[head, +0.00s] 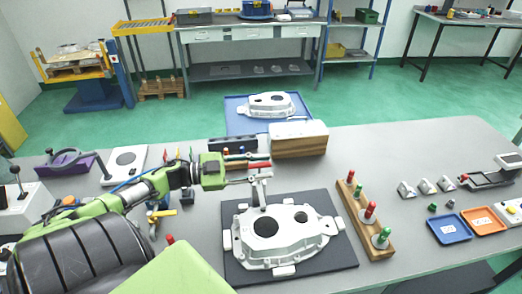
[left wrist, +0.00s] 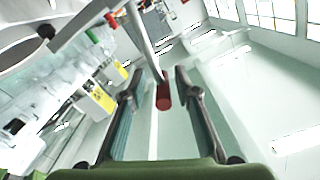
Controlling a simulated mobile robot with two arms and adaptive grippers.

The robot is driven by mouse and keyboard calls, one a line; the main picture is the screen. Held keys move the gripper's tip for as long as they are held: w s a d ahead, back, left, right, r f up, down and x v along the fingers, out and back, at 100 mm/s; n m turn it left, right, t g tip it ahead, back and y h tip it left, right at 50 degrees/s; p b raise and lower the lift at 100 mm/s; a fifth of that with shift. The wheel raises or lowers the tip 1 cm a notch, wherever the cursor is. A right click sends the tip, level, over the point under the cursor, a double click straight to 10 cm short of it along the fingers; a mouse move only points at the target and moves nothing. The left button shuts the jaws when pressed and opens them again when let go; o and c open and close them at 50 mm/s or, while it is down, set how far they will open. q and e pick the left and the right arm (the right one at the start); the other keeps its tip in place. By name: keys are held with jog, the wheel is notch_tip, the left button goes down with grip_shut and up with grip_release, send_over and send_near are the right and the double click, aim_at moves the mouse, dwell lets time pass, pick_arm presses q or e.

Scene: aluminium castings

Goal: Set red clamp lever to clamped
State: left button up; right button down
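The red clamp lever (head: 262,165) stands at the back edge of a white casting (head: 275,235), with a grey metal arm reaching down to it. The casting sits on a dark mat (head: 335,255). My left gripper (head: 262,179) comes in from the left, with its fingers at the lever. In the left wrist view, the lever's red tip (left wrist: 163,97) shows between the two spread fingers of my left gripper (left wrist: 158,88). The fingers look apart from it on both sides. The lever's lower parts are partly hidden in the head view. My right gripper is not in view.
A wooden block with red and green handled pieces (head: 365,220) stands right of the mat. A wooden-based box (head: 299,139) stands behind the lever. Blue (head: 449,229) and orange (head: 483,221) trays lie at the right. A second casting (head: 267,105) lies beyond on a blue surface.

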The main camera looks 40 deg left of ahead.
pick_arm(q)
jog(key=shift+s+a, duration=0.15)
jog(key=shift+s, duration=0.05)
jog(key=v, duration=1.1)
jog(key=shift+s, duration=0.25)
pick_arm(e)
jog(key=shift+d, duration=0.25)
pick_arm(q)
jog(key=shift+a+r, duration=0.1)
jog(key=shift+a, duration=0.05)
